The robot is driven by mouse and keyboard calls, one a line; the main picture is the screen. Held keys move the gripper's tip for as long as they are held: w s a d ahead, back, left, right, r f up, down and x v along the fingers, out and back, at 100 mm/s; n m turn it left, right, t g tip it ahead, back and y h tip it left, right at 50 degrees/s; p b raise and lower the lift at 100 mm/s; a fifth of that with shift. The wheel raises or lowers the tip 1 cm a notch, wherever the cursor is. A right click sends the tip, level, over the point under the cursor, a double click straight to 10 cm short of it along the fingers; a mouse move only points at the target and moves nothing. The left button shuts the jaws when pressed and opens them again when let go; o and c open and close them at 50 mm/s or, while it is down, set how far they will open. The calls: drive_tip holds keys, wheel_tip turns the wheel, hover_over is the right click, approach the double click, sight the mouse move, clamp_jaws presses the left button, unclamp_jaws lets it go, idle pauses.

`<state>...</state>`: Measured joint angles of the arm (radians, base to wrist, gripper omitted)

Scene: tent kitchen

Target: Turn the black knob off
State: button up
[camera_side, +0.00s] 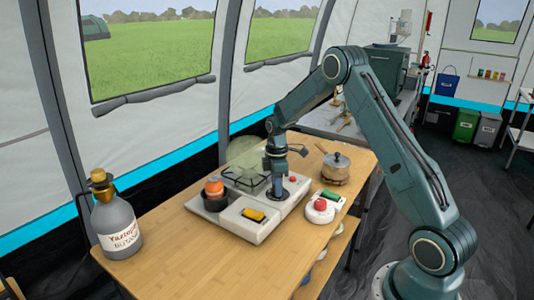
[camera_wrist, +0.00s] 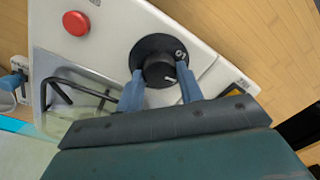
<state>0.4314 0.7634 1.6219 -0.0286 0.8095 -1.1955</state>
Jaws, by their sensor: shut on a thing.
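The black knob (camera_wrist: 158,71) sits on a round black dial on the pale stove (camera_wrist: 107,42). The dial carries small white marks at its upper right in the wrist view, and a short white line shows on the knob's lower right. My gripper (camera_wrist: 161,77) has its two blue fingers on either side of the knob and is shut on it. In the side view my gripper (camera_side: 275,187) points straight down onto the stove (camera_side: 238,226), and the knob is mostly hidden beneath it.
The stove also has a red button (camera_side: 292,179), a yellow switch (camera_side: 253,215) and a burner grate (camera_side: 246,177). An orange-topped item (camera_side: 214,188) stands at its left. A box with a red button (camera_side: 320,207), a pot (camera_side: 336,166) and a butane bottle (camera_side: 118,224) stand around it.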

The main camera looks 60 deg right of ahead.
drive_tip(key=m, duration=0.5)
drive_tip(key=shift+d, duration=0.1)
drive_tip(key=m, duration=0.5)
drive_tip(key=shift+m, duration=0.3)
drive_tip(key=m, duration=0.4)
drive_tip(key=shift+s+d+m+t, duration=0.1)
drive_tip(key=shift+m+t, duration=0.2)
drive_tip(key=shift+t, duration=0.1)
drive_tip(key=m, duration=0.5)
drive_tip(key=o, duration=1)
drive_tip(key=shift+r, duration=0.1)
drive_tip(key=r, duration=1.3)
drive_tip(key=shift+s+d+r, duration=0.25)
drive_tip(key=shift+s+r, duration=0.1)
drive_tip(key=shift+s, duration=0.05)
